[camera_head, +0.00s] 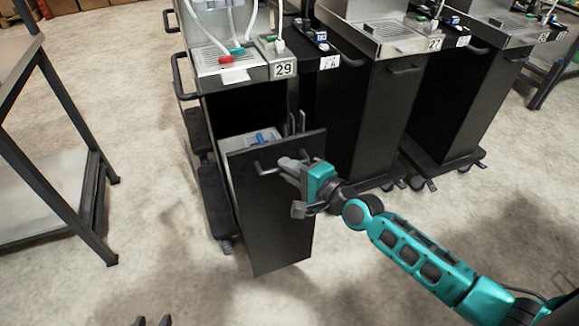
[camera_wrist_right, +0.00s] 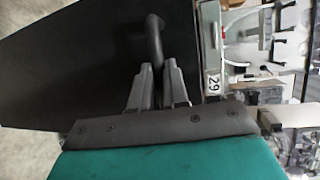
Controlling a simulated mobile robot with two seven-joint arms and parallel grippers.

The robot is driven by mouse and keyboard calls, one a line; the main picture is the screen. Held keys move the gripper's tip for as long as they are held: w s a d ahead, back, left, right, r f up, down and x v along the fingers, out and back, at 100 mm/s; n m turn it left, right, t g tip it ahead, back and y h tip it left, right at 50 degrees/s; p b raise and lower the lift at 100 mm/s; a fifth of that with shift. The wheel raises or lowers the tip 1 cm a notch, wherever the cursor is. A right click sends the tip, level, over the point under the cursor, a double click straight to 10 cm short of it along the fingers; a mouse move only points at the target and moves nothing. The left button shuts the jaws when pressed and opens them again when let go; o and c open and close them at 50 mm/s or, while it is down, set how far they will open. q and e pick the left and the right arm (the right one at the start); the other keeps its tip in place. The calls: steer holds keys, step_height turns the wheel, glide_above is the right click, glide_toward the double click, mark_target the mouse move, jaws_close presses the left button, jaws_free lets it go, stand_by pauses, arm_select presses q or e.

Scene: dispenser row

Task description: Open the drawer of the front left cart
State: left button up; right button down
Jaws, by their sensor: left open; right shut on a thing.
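The front left cart (camera_head: 235,75), marked 29, has its black drawer (camera_head: 275,215) pulled out toward me. The drawer's tall front panel stands clear of the cart body, and a blue item shows inside behind it. My right gripper (camera_head: 284,166) is shut on the drawer handle (camera_head: 264,168) near the top of the panel. In the right wrist view the fingers (camera_wrist_right: 158,72) are on either side of the dark handle (camera_wrist_right: 155,35). My left gripper (camera_head: 152,321) is open and empty at the bottom edge, low over the floor, far from the cart; only its fingertips show.
More black carts (camera_head: 360,95) stand in a row to the right, with wheels on the floor. A metal-framed table (camera_head: 75,120) stands at the left. The concrete floor (camera_head: 150,235) in front of the cart and between it and the table is clear.

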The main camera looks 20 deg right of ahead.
steer(key=c, duration=1.1)
jaws_free()
steer(key=shift+c, duration=0.2)
steer(key=v, duration=1.3)
steer(key=shift+p, duration=0.35)
steer(key=shift+r, duration=0.1)
steer(key=s+a+f+n+g+h+p, duration=0.1)
steer(key=s+f+n, duration=0.3)
steer(key=n, duration=0.4)
steer(key=s+a+f+n+g+h, duration=0.2)
steer(key=s+a+f+n+h, duration=0.1)
steer(key=f+n, duration=0.4)
steer(key=shift+s+a+n+g+h+p, duration=0.3)
steer(key=shift+s+n+g+h+p, duration=0.1)
steer(key=shift+s+n, duration=0.4)
